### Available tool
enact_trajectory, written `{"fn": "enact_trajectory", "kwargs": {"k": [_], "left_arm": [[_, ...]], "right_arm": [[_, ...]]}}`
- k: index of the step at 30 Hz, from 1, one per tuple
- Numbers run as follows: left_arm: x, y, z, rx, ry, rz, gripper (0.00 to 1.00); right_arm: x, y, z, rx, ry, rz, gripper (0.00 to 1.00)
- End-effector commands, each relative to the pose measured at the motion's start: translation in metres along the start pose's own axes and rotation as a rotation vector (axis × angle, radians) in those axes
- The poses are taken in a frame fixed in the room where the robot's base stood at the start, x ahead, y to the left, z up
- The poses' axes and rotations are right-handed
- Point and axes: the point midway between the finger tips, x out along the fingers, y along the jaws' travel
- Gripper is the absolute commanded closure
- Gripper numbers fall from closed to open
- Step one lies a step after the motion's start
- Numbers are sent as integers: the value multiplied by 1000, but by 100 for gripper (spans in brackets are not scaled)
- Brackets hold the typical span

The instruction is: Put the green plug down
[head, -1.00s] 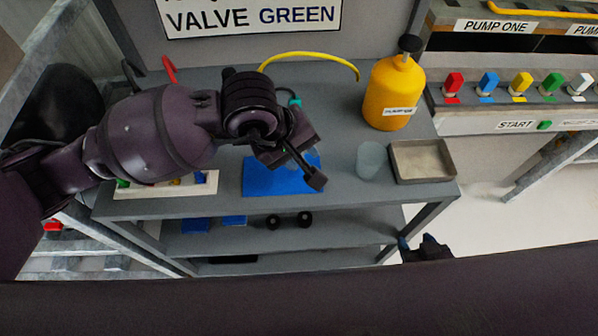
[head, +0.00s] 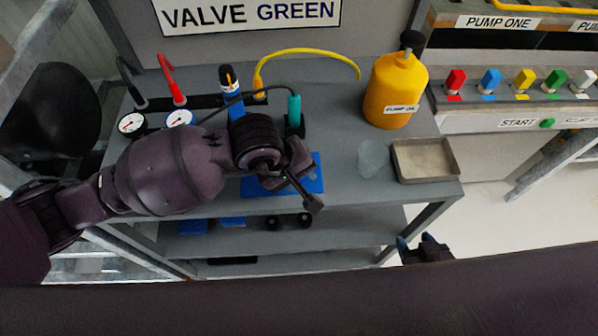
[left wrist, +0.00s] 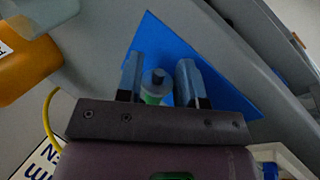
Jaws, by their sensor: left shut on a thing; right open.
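The green plug (left wrist: 153,88), with a grey body and dark tip, sits between the fingers of my left gripper (left wrist: 158,82) in the left wrist view. The left gripper also shows in the head view (head: 302,186), shut on the plug over the blue mat (head: 315,170). In the head view the arm and fingers hide the plug. The blue mat lies beneath it in the left wrist view too (left wrist: 222,90); I cannot tell whether the plug touches it. My right gripper (head: 424,245) is open at the lower right, away from the bench.
A yellow bottle (head: 394,92), clear cup (head: 373,158) and grey tray (head: 425,161) stand right of the mat. Behind the arm are gauges (head: 131,123), a blue plug (head: 233,95), a teal connector (head: 294,108) and hoses. Bare bench top lies between mat and cup.

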Motion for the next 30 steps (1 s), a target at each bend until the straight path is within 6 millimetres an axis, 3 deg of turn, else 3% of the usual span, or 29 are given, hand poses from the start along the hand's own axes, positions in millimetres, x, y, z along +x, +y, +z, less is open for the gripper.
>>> {"fn": "enact_trajectory", "kwargs": {"k": [18,19,20,30], "left_arm": [[14,-8,0,-3,-3,-6,91],[14,-8,1,-4,-4,-7,61],[15,-9,1,-4,-4,-8,56],[18,-12,2,-7,-9,-14,55]], "right_arm": [[1,2,6,-11,-8,-2,49],[1,1,5,-10,-7,-3,49],[2,1,5,-9,-7,-3,49],[3,-2,4,3,-4,-2,49]]}}
